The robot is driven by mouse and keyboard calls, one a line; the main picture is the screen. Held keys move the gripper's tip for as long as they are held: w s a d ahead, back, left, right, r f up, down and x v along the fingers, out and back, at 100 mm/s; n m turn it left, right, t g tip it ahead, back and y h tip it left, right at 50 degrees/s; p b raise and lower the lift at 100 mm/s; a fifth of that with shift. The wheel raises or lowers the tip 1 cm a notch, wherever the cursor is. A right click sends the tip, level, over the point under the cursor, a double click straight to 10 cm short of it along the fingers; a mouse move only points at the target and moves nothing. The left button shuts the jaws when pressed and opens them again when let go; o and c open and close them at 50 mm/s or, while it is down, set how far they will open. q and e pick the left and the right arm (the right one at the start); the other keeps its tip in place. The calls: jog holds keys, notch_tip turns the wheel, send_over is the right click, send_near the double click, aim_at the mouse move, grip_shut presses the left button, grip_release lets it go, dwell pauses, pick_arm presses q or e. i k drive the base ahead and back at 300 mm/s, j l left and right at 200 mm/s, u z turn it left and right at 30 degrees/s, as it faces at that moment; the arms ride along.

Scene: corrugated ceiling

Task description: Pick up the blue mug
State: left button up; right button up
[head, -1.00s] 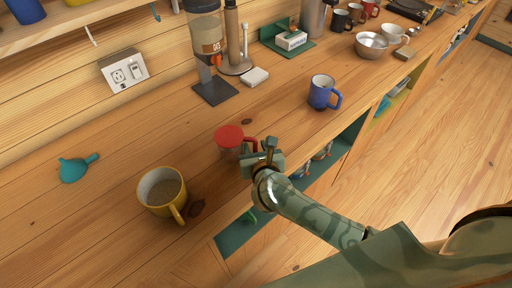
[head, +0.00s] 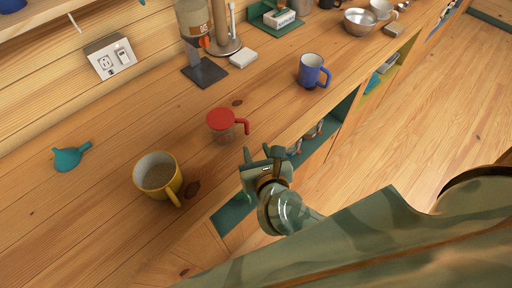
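The blue mug (head: 310,72) stands upright on the wooden counter (head: 120,221), near its front edge. Its handle points to the right and toward the front. My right gripper (head: 262,153) is at the counter's front edge, to the lower left of the blue mug and well apart from it. Its fingers are spread and nothing shows between them. My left gripper is not in view.
A clear cup with a red lid (head: 221,119) stands between my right gripper and the wall. A yellow mug (head: 158,175) and teal funnel (head: 70,157) are to the left. A dispenser (head: 196,40) and metal bowl (head: 359,22) are farther back. Open shelves (head: 334,128) lie below the counter edge.

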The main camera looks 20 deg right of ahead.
aim_at(311, 65)
jog(key=z, duration=1.25)
